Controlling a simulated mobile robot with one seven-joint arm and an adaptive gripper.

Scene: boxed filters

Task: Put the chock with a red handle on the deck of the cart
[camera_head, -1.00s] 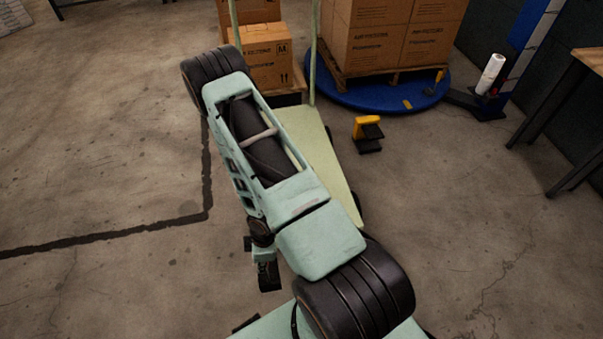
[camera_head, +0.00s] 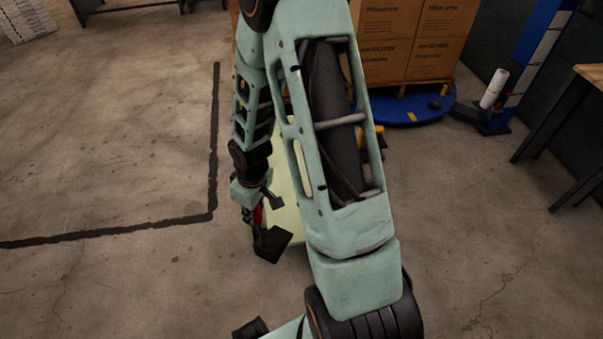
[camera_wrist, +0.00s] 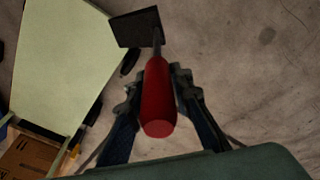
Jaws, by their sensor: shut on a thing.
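The chock is a black block (camera_wrist: 133,28) on a thin rod with a red handle (camera_wrist: 158,100). My gripper (camera_wrist: 157,84) is shut on the red handle, with a finger on each side. In the head view my gripper (camera_head: 258,205) holds the chock, and its black block (camera_head: 270,244) hangs below the fingers. In the head view much of the deck (camera_head: 285,195) is hidden behind my arm. I cannot tell the chock's height above it.
A yellow-handled object (camera_head: 375,138) shows partly behind my arm. Stacked cartons (camera_head: 440,60) stand on a blue round base (camera_head: 420,112) at the back. A wooden-topped table (camera_head: 592,80) is at the right.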

